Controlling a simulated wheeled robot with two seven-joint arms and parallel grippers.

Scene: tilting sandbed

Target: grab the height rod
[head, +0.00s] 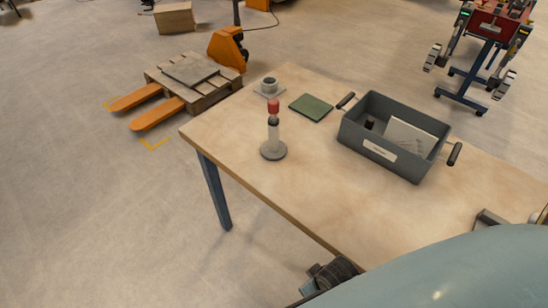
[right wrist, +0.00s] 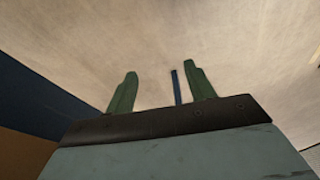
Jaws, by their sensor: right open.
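The likely height rod (head: 273,133) stands upright on the wooden table (head: 235,135) in the head view. It has a red top, a dark band, a pale shaft and a round grey foot. My right gripper (right wrist: 158,82) shows in the right wrist view with its two green fingers apart and nothing between them close by. A thin blue bar shows beyond the fingers against the pale floor. The rod is not in the right wrist view. Neither gripper's fingers show in the head view.
A grey bin (head: 390,165) with dark handles holds a white card and a small dark item. A green pad (head: 311,107) and a small grey cup (head: 269,86) on a plate lie behind the rod. The table's front left is clear. A pallet truck (head: 228,48) stands beyond.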

